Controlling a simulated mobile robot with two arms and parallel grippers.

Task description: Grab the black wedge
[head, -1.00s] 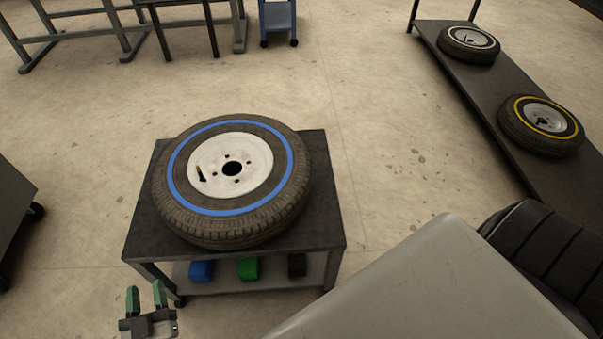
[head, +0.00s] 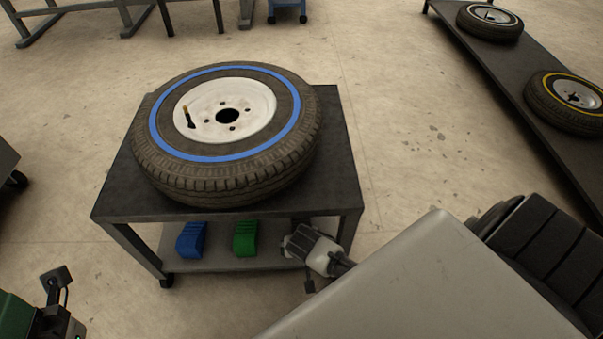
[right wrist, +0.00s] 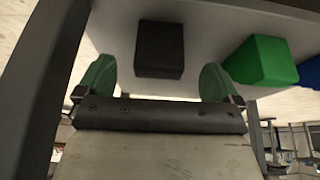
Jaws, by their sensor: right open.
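The black wedge (right wrist: 160,48) sits on the lower shelf (right wrist: 115,15) of a small cart and shows clearly in the right wrist view. My right gripper (right wrist: 158,80) is open and empty, its green fingers spread to either side of the wedge's line, with the wedge just beyond the fingertips. In the head view my right gripper (head: 312,250) is at the shelf's front right and hides the wedge; its fingers cannot be made out there. Part of my left gripper or wrist (head: 52,300) shows at the lower left, cut by the frame edge; its jaw state is unclear.
A green wedge (head: 245,238) and a blue wedge (head: 191,240) stand on the same shelf, left of my right gripper. A tire with a blue ring (head: 225,158) lies on the cart top (head: 335,175). A cart leg (right wrist: 45,80) is close beside my right gripper.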

